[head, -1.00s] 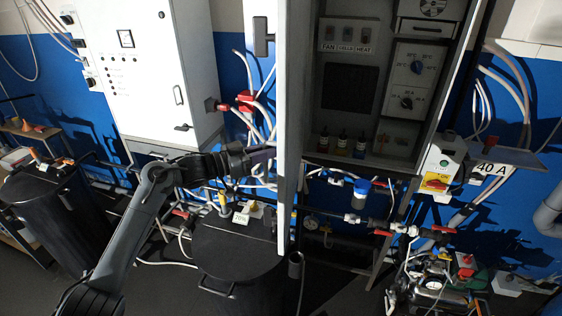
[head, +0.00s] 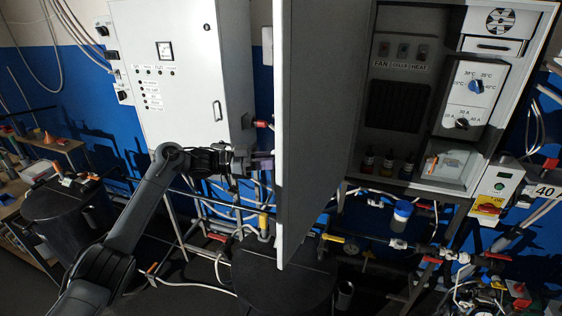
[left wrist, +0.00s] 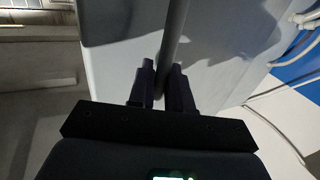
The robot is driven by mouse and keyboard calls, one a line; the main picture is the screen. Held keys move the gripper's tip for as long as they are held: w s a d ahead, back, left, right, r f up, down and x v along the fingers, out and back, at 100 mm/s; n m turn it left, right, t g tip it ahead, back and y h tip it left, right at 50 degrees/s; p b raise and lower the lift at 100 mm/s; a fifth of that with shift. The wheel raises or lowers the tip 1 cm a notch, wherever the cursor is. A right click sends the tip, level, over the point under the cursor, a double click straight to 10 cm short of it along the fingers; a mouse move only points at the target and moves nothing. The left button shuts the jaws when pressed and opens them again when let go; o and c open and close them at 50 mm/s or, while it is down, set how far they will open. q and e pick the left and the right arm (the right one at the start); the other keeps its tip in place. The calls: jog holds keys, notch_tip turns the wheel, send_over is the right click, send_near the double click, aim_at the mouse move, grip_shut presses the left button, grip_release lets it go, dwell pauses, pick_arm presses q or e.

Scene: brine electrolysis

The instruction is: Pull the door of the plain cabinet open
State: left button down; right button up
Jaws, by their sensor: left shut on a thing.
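The tall cabinet in the middle of the head view has its door (head: 322,110) standing wide open, swung out toward me. The door's dark inner face and pale free edge show. The dark interior (head: 400,105) is exposed. My left gripper (head: 262,163) is at the outer side of the door. In the left wrist view, its two fingers (left wrist: 160,88) are shut on a grey bar, the door handle (left wrist: 174,35), against the pale door face (left wrist: 215,50). The door hides the handle in the head view. My right gripper is not in view.
A white cabinet (head: 185,65) with a gauge and a handle stands to the left. A black drum (head: 275,275) stands below the door, and another (head: 60,205) is at far left. Pipes and valves (head: 400,243) run below the open cabinet. Small bottles (head: 387,163) stand inside it.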

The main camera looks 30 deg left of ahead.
pick_arm(q)
jog(key=shift+w+a+f, duration=0.15)
jog(key=shift+a+f, duration=0.1)
jog(key=shift+f, duration=0.05)
jog(key=c, duration=1.4)
grip_release()
jog(key=shift+d, duration=0.1)
jog(key=shift+o, duration=0.9)
jog(key=shift+w+d+r, duration=0.1)
jog(key=shift+w+r, duration=0.05)
jog(key=shift+w, duration=0.05)
jog(key=shift+s, duration=0.1)
jog(key=b+v, duration=0.4)
jog(key=v, duration=0.7)
